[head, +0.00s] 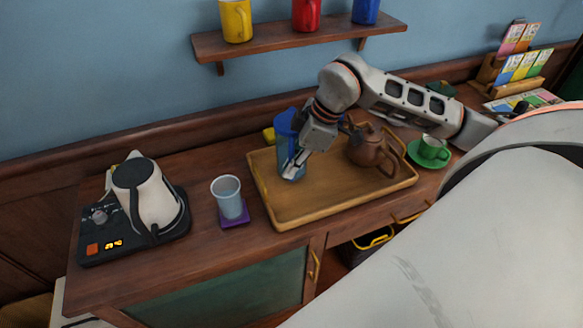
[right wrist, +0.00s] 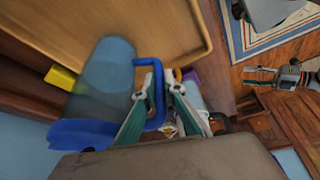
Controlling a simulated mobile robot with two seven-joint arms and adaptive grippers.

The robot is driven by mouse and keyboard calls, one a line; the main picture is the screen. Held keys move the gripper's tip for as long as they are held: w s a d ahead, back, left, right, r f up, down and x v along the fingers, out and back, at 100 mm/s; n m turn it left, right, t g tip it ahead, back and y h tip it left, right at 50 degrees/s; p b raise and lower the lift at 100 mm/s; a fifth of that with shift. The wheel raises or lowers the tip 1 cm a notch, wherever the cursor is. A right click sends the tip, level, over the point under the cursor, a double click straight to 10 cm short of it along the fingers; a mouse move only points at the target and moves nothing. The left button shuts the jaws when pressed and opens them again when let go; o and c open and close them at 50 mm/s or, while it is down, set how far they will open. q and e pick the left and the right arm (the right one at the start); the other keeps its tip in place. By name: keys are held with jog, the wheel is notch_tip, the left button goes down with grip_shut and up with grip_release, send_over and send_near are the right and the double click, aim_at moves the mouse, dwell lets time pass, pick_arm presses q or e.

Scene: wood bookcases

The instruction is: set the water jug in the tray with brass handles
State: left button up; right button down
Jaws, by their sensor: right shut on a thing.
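The blue see-through water jug (head: 286,125) is upright over the back left part of the wooden tray (head: 320,200). Whether its base touches the tray floor I cannot tell. My right gripper (head: 291,172) is shut on the jug's blue handle. In the right wrist view the fingers (right wrist: 158,85) are on either side of the handle, beside the jug's body (right wrist: 105,75). The tray's brass handles are not clear to me.
A brown teapot (head: 372,150) stands in the tray's right half. A green cup (head: 432,148) on a saucer is right of the tray. A pale blue cup (head: 228,197) on a purple coaster and a kettle (head: 143,190) are left. The tray's front middle is clear.

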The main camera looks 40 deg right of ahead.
jog(key=shift+f, duration=0.55)
jog(key=c, duration=2.1)
grip_release()
jog(key=shift+f, duration=0.1)
jog(key=shift+c, duration=0.2)
jog(key=shift+r, duration=0.35)
jog(key=b+v, duration=0.1)
jog(key=v, duration=1)
jog(key=shift+s+r, duration=0.2)
jog(key=shift+r, duration=0.15)
jog(key=shift+d, duration=0.1)
